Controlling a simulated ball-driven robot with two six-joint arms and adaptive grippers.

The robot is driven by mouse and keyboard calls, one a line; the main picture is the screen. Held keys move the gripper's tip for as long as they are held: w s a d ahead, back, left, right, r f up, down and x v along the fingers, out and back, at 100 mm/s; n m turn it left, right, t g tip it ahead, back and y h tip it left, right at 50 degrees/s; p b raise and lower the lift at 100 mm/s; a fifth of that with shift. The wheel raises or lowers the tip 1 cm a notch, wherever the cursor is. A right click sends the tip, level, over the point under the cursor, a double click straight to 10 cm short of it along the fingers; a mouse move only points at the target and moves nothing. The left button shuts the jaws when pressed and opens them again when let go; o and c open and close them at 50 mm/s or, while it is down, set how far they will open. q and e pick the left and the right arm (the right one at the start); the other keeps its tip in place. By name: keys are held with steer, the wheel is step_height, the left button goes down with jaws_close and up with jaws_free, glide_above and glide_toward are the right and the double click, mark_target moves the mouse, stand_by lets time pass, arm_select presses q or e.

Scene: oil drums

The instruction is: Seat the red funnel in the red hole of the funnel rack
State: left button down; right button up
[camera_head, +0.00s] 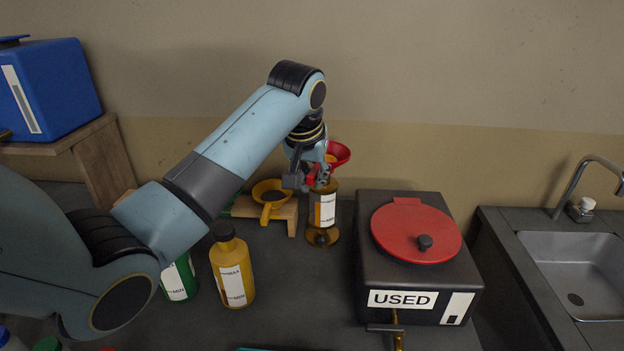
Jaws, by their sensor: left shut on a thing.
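The red funnel (341,152) is at the back centre, above the counter. My left gripper (312,180) is shut on it, at the red part low on its near side. The gripper and wrist hide part of the funnel. An amber bottle (325,208) with a white label stands directly below; I cannot tell whether the funnel's spout is in its neck. The wooden funnel rack (291,215) is to the left of that bottle, with a yellow funnel (271,190) in it. My left arm covers the rack's left part, and the red hole is not visible. My right gripper is not in view.
A black box marked USED (403,299) with a red lid (410,240) stands right of the bottle. A yellow bottle (232,268) and a green one (180,280) stand in front of the rack. A sink (575,262) is far right. Counter between yellow bottle and box is clear.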

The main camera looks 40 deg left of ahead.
arm_select(q)
steer(key=shift+r, duration=0.6)
steer(key=shift+r, duration=2.15)
